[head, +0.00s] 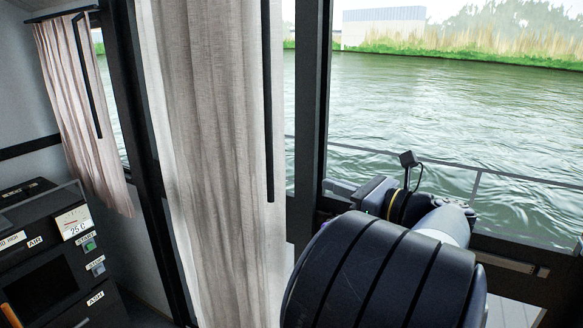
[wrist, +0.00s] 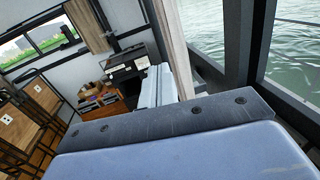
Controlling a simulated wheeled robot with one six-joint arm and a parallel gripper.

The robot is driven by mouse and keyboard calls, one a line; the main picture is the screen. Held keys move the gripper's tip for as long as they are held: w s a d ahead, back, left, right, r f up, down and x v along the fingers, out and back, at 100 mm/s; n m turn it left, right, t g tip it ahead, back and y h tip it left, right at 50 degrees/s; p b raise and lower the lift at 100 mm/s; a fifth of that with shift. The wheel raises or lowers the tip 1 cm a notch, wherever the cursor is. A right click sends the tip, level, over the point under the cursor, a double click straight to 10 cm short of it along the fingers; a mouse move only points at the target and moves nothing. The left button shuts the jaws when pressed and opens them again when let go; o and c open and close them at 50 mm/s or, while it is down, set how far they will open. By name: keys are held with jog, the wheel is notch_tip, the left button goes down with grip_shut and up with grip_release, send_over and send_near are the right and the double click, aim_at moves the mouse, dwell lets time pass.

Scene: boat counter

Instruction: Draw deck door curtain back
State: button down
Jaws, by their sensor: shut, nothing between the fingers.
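A pale beige curtain (head: 215,150) hangs in loose vertical folds at centre-left of the head view, between a dark post and the window frame. A slim black wand (head: 269,110) hangs at its right side. The curtain's edge also shows in the wrist view (wrist: 174,40), beyond my gripper. My gripper is at the end of my arm, right of the curtain and apart from it, in front of the window; my arm partly hides it in the head view. Its pale fingers are together and empty in the wrist view (wrist: 160,72).
A smaller pinkish curtain (head: 85,110) with a black wand (head: 86,80) hangs at far left. Below it stands a dark control console (head: 45,250). A dark window post (head: 307,100) stands right of the main curtain. A wooden cabinet (wrist: 98,105) shows in the wrist view.

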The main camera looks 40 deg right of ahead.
jog(key=p, duration=0.2)
send_near(283, 169)
jog(key=w+a+r, duration=0.1)
jog(key=w+a, duration=0.2)
jog(key=w+a+r, duration=0.1)
jog(key=w+a, duration=0.1)
jog(key=shift+w+a+r, duration=0.1)
jog(key=shift+w+r, duration=0.15)
jog(key=shift+r, duration=0.05)
jog(key=w+a, duration=0.5)
jog(key=w, duration=0.7)
jog(key=w+a, duration=0.5)
jog(key=w, duration=0.7)
jog(key=shift+f, duration=0.1)
